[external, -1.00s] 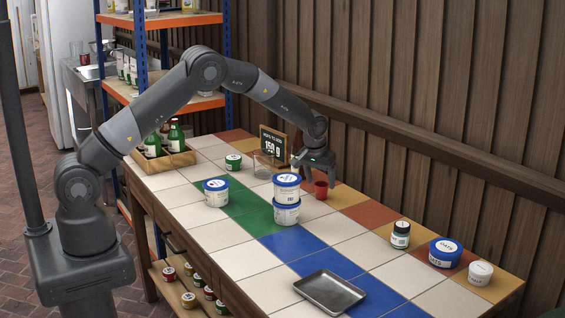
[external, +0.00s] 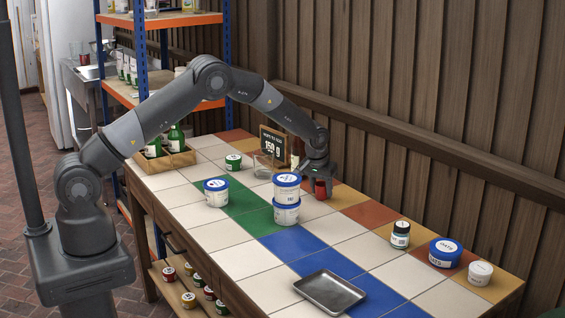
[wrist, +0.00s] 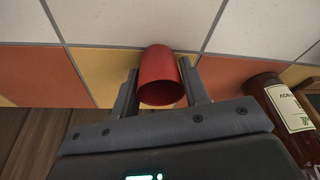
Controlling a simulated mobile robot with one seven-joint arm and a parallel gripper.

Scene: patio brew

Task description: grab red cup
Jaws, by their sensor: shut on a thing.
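The red cup (external: 320,189) stands on the tiled table behind the stacked white tubs. It also shows in the wrist view (wrist: 159,75), between the two fingers. My gripper (external: 321,182) is lowered over the cup and shut on it, one finger on each side; the fingers also show in the wrist view (wrist: 160,88). In the external view the gripper hides the upper part of the cup.
Two stacked blue-lidded tubs (external: 286,202) stand just left of the gripper. A brown bottle (wrist: 288,108) and a black sign (external: 272,143) are close behind. A metal tray (external: 329,292) lies at the front.

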